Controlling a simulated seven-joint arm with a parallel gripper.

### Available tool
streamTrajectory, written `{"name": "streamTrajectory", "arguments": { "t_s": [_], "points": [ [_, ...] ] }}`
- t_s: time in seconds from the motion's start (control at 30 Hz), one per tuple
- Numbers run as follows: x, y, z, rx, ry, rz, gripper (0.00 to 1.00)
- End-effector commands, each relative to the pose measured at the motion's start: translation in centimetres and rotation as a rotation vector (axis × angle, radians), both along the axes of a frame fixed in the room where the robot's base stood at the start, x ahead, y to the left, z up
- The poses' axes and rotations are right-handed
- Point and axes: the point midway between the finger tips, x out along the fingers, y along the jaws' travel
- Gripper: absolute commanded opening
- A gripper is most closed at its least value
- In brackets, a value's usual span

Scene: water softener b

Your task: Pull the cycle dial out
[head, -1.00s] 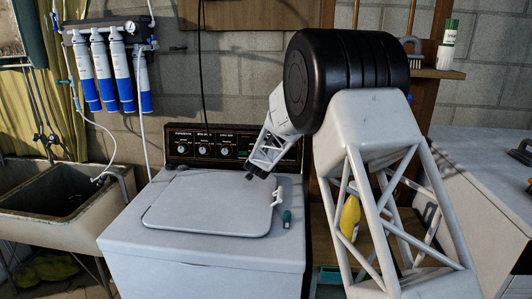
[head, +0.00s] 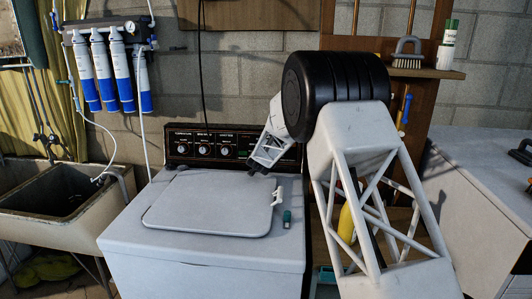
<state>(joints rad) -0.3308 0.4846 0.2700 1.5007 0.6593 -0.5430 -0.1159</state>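The washing machine's dark control panel (head: 200,156) stands along the back of its white top. Three pale round knobs show on it: a left knob (head: 182,149), a middle knob (head: 203,149) and a right knob (head: 226,151). Their labels are too small to read, so I cannot tell which is the cycle dial. My arm hides the panel's right part. My gripper (head: 254,168) is small and dark in the head view, in front of the panel's lower edge and right of the three knobs. I cannot see its fingers well enough to tell whether they are open, or touching anything.
The washer lid (head: 208,203) is closed, with clear space above it. A small green-capped item (head: 287,219) stands right of the lid. A sink (head: 65,205) is at left, below blue-and-white filters (head: 121,76). A white appliance (head: 480,200) is at right. A shelf holds a brush (head: 408,54).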

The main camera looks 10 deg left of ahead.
Motion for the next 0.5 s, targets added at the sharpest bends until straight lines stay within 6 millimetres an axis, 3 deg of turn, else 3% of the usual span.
{"name": "streamTrajectory", "arguments": {
  "t_s": [0.03,0.27,0.5],
  "points": [
    [0.00,0.00,0.00,0.000,0.000,0.000,0.59],
    [-0.01,0.00,0.00,0.000,0.000,0.000,0.24],
    [-0.09,0.00,0.02,0.000,0.000,0.000,0.23]
  ]
}}
